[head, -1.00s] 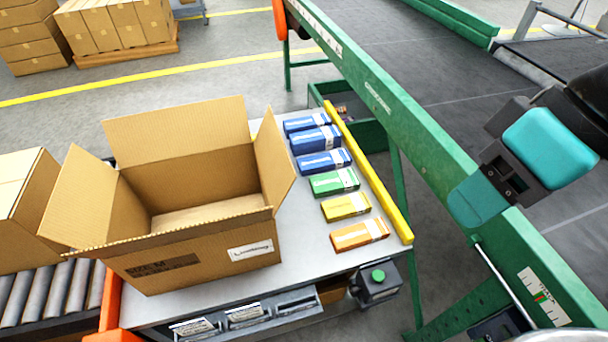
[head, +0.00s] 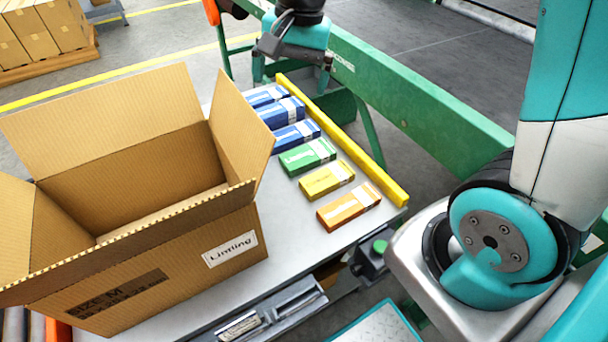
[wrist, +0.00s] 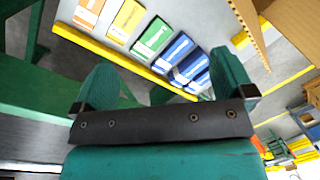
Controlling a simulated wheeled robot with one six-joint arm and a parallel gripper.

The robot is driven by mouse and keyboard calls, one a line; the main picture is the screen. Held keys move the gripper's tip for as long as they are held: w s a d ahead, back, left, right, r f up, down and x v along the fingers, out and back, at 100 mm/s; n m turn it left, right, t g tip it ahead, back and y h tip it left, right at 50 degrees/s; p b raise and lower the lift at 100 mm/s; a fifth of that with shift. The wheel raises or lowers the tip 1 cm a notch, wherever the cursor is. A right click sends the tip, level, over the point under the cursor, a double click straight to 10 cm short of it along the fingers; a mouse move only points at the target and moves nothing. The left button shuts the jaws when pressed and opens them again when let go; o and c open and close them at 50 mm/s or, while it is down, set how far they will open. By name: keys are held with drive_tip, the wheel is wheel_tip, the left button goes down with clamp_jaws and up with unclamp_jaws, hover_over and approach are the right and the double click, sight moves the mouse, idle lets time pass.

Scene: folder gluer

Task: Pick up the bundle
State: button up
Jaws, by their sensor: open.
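A row of small banded bundles lies on the grey table: three blue ones (head: 281,112), a green one (head: 307,156), a yellow one (head: 326,180) and an orange one (head: 348,207). Which one is meant, I cannot tell. In the wrist view, my gripper's two teal fingers (wrist: 165,82) are spread wide. Beyond them the blue bundles (wrist: 182,58), green bundle (wrist: 152,37), yellow bundle (wrist: 127,19) and orange bundle (wrist: 90,12) show, apart from the fingers.
An open cardboard box (head: 150,245) stands on the table's left, its flaps raised beside the row. A yellow rail (head: 345,140) runs along the table's right edge. The green machine frame (head: 420,95) is beyond it. Stacked cartons (head: 45,30) stand on a pallet behind.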

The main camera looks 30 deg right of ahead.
drive_tip(key=w+d+f+m+h+b, duration=0.1)
drive_tip(key=w+d+f+m+b, duration=0.2)
drive_tip(key=w+d+f+m, duration=0.35)
drive_tip(key=w+d+f+m+h+b, duration=0.1)
drive_tip(key=w+d+f+m+b, duration=0.25)
drive_tip(key=f, duration=0.55)
drive_tip(key=b, duration=0.1)
hover_over(308, 153)
drive_tip(key=shift+m+g, duration=0.3)
drive_tip(key=f, duration=1.1)
drive_tip(key=shift+s+d, duration=0.25)
drive_tip(key=shift+s, duration=0.1)
drive_tip(key=f, duration=0.2)
drive_tip(key=f+b, duration=0.1)
drive_tip(key=f, duration=0.2)
drive_tip(key=shift+w+a+f, duration=0.3)
drive_tip(key=shift+f, duration=0.05)
drive_tip(key=c, duration=1)
